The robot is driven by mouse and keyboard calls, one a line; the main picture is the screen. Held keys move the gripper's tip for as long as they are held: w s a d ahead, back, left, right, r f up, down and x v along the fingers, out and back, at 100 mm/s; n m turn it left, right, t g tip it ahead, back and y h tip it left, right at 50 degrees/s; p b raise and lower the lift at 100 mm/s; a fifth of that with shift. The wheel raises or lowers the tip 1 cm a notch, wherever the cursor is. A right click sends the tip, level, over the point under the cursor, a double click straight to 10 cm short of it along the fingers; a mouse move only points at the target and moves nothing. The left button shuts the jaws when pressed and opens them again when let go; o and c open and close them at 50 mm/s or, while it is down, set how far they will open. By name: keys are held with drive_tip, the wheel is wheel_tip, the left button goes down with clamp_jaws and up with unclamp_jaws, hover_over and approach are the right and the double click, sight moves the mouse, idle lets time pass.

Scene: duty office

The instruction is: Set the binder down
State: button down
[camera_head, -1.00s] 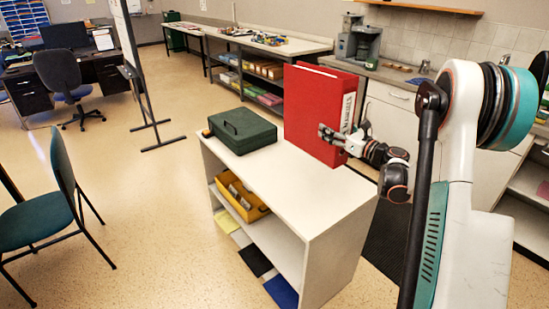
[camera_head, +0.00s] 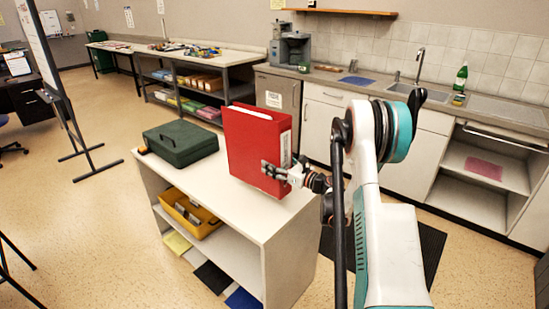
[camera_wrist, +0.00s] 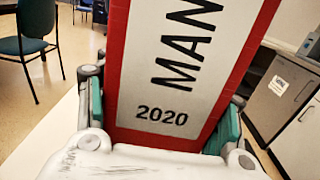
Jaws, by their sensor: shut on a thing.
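The red binder (camera_head: 245,145) stands upright at the white shelf unit's top (camera_head: 215,188), right of the green box. Its lower edge is at or just above the top; I cannot tell whether it touches. My gripper (camera_head: 282,172) is shut on the binder's spine side, coming from the right. In the wrist view the binder's spine (camera_wrist: 150,80) shows a white label reading "MAN" and "2020". The fingers of my gripper (camera_wrist: 165,112) lie on both sides of the spine. The binder's bottom is hidden there.
A dark green box (camera_head: 180,142) sits on the left part of the top. A yellow tray (camera_head: 190,213) is on the shelf below. The front part of the top is bare. A sink counter (camera_head: 400,88) runs behind, and a long worktable (camera_head: 215,60) stands further back.

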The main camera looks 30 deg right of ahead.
drive_tip(key=shift+f+b, duration=0.85)
drive_tip(key=shift+f, duration=1.45)
drive_tip(key=shift+c, duration=1.6)
unclamp_jaws()
drive_tip(key=shift+f, duration=0.1)
drive_tip(key=shift+s+d, duration=0.15)
drive_tip(key=shift+s, duration=0.3)
drive_tip(key=p+v, duration=0.3)
drive_tip(key=v, duration=0.8)
drive_tip(key=shift+p, duration=0.4)
